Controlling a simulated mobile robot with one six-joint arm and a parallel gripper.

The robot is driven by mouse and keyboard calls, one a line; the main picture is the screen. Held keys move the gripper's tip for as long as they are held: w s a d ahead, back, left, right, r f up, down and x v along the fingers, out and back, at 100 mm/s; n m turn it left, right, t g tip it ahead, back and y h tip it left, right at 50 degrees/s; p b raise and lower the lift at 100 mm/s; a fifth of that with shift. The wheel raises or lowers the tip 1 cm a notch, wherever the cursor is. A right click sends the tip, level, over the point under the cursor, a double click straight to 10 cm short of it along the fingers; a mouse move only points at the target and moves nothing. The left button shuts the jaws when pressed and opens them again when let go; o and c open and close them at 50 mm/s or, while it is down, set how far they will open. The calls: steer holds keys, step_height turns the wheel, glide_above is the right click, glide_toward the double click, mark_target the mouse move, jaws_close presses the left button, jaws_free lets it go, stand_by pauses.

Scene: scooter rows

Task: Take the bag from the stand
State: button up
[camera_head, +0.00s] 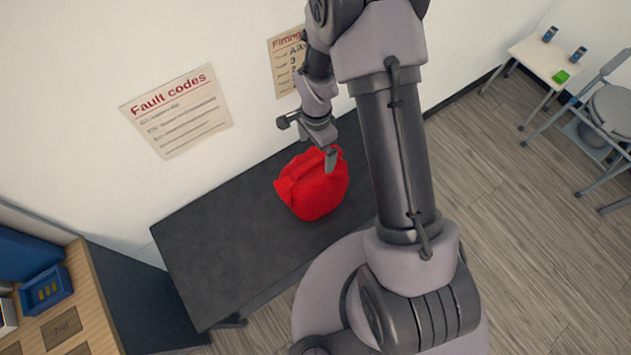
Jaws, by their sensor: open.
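A red bag (316,192) sits on the dark flat top of the stand (215,250), against the wall side and partly beside my arm. Its top shows a raised strip that looks like a handle. My gripper (308,142) is open, with its fingers apart just above and behind the bag's top in the picture. One finger overlaps the bag's upper edge in view; I cannot tell whether it touches. My arm hides the stand's right end.
A wooden shelf unit (95,310) with a blue bin (47,289) stands at the lower left. A "Fault codes" poster (178,111) hangs on the wall. The stand's left part is bare.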

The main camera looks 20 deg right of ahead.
mark_target(316, 159)
step_height(316, 159, down, 6)
steer(key=shift+w+f+b, duration=0.1)
steer(key=shift+w+b, duration=0.05)
steer(key=shift+b, duration=0.15)
steer(key=c, duration=1.7)
steer(key=shift+c, duration=0.2)
steer(key=shift+r, duration=0.2)
